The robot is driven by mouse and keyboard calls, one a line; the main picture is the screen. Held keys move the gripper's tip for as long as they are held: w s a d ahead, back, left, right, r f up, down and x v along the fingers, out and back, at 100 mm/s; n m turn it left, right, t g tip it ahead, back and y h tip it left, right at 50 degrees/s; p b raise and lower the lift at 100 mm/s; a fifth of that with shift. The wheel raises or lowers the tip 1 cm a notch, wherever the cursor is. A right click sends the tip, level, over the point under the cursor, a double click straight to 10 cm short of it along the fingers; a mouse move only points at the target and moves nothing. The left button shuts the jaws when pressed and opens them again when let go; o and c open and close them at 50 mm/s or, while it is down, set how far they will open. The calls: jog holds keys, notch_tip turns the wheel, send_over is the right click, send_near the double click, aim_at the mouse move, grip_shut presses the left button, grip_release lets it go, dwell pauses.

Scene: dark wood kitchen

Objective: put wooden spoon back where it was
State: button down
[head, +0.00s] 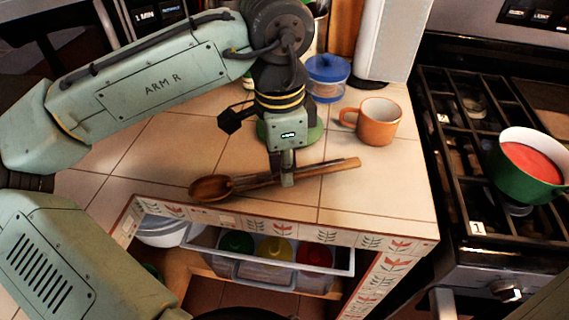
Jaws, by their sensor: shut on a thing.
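The wooden spoon (213,188) is at the tiled counter (395,199), its bowl toward the left and front edge. Its handle runs right and slightly back to a tip below the orange mug. My gripper (287,180) points down over the middle of the handle and is shut on the spoon. I cannot tell whether the spoon touches the tiles or is just above them.
An orange mug (379,122) and a blue-lidded jar (327,79) stand behind the spoon. An open drawer (340,260) with colored lids is below the counter front. A green pot (529,169) with red contents sits on the stove at right.

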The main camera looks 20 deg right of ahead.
jog(key=shift+f+b, duration=0.35)
jog(key=shift+f, duration=0.35)
dwell(0.4)
jog(key=c, duration=1.4)
grip_release()
jog(key=shift+c, duration=0.2)
jog(key=shift+r, duration=0.1)
notch_tip(320, 180, up, 12)
jog(key=shift+a, duration=0.25)
